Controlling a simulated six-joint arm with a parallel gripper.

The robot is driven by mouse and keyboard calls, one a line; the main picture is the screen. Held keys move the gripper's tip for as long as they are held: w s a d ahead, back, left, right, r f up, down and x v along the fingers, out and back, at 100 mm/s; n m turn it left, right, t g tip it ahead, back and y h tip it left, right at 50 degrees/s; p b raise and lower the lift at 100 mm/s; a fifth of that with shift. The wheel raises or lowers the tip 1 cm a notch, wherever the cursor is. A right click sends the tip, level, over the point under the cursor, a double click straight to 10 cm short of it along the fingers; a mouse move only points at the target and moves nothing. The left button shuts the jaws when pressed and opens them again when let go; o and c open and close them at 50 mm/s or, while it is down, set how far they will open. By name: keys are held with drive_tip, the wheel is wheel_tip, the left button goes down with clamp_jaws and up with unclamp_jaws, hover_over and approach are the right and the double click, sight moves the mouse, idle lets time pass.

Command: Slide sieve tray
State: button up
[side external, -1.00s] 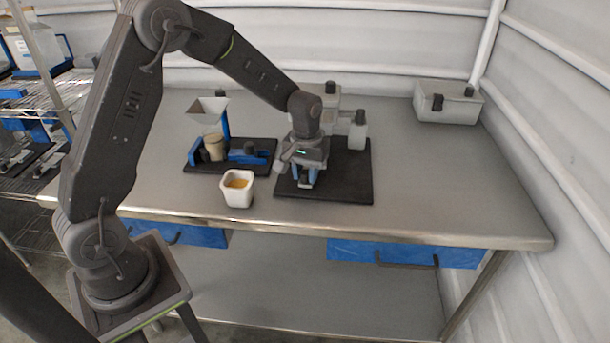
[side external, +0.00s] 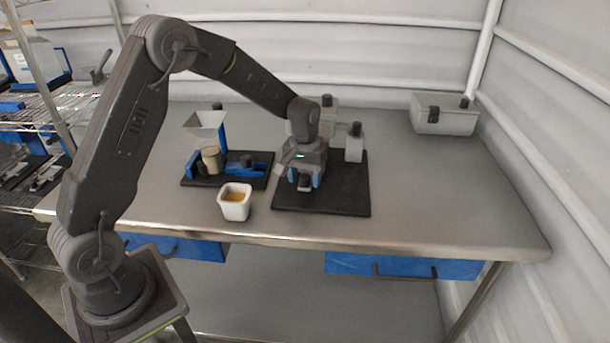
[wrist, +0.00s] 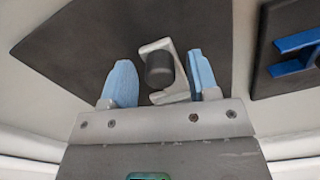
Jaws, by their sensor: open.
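A pale grey bracket-shaped piece (wrist: 160,96) with an upright dark knob (wrist: 159,68) shows in the wrist view; it looks like the sieve tray's handle end, but I cannot be sure. My gripper (wrist: 161,80) has its blue fingers apart, one on each side of this knob, with gaps between. In the side view my gripper (side external: 304,178) is low over the front left part of a dark base plate (side external: 340,200). A pale piece (side external: 304,187) shows below the fingers. My wrist hides much of the equipment behind it.
A grey container (side external: 354,149) stands behind right on the plate. To the left are a second dark plate with blue fixtures (side external: 240,166), a funnel (side external: 205,119) and a beige jar (side external: 211,161). A white cup (side external: 235,207) stands in front. A grey bin (side external: 445,120) sits back right; the right bench is clear.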

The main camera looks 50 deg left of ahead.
drive_tip(key=shift+r, duration=0.1)
wheel_tip(320, 180, up, 14)
idle(0.4)
drive_tip(key=shift+c, duration=0.2)
